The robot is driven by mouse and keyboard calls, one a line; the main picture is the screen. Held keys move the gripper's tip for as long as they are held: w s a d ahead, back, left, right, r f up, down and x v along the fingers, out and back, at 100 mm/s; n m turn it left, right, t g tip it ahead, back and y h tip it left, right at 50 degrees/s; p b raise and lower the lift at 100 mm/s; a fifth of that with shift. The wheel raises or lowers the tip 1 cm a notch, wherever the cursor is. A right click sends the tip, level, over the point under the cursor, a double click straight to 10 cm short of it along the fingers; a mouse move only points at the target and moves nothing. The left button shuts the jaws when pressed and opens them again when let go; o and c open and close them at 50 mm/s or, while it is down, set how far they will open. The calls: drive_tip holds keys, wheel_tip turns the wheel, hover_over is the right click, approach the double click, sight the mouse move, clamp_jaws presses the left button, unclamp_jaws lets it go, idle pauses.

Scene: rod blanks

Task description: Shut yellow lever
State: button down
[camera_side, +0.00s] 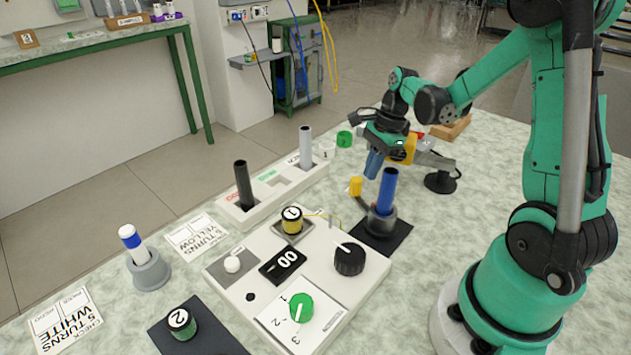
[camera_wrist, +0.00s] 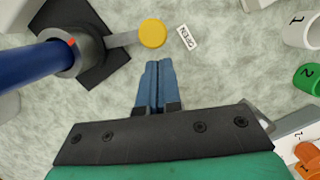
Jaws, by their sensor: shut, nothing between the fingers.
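The yellow lever's round knob (camera_side: 355,186) sits at the end of a short grey arm on a grey collar (camera_side: 381,222). A blue rod (camera_side: 387,190) stands upright in the collar, on a black mat (camera_side: 398,238). In the wrist view the yellow knob (camera_wrist: 152,33) lies right of the collar (camera_wrist: 90,52), beside a small label (camera_wrist: 187,38) reading OPEN. My gripper (camera_side: 373,165) has its blue fingers together and empty, close to the knob in the side view. In the wrist view the fingertips (camera_wrist: 157,64) appear just below the knob, with a gap in the picture.
A white panel (camera_side: 330,290) with a black dial (camera_side: 349,259) and green knob (camera_side: 300,307) stands left of the mat. A rack (camera_side: 270,195) with upright black and grey rods is behind. A black-based stand (camera_side: 440,182) is right of my gripper. Green and white cups are nearby.

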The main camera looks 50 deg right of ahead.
drive_tip(key=shift+a+f, duration=0.15)
drive_tip(key=shift+f, duration=0.4)
drive_tip(key=shift+w, duration=0.1)
drive_tip(key=shift+w+a+n, duration=0.1)
drive_tip(key=shift+a+n, duration=0.1)
drive_tip(key=shift+n, duration=0.1)
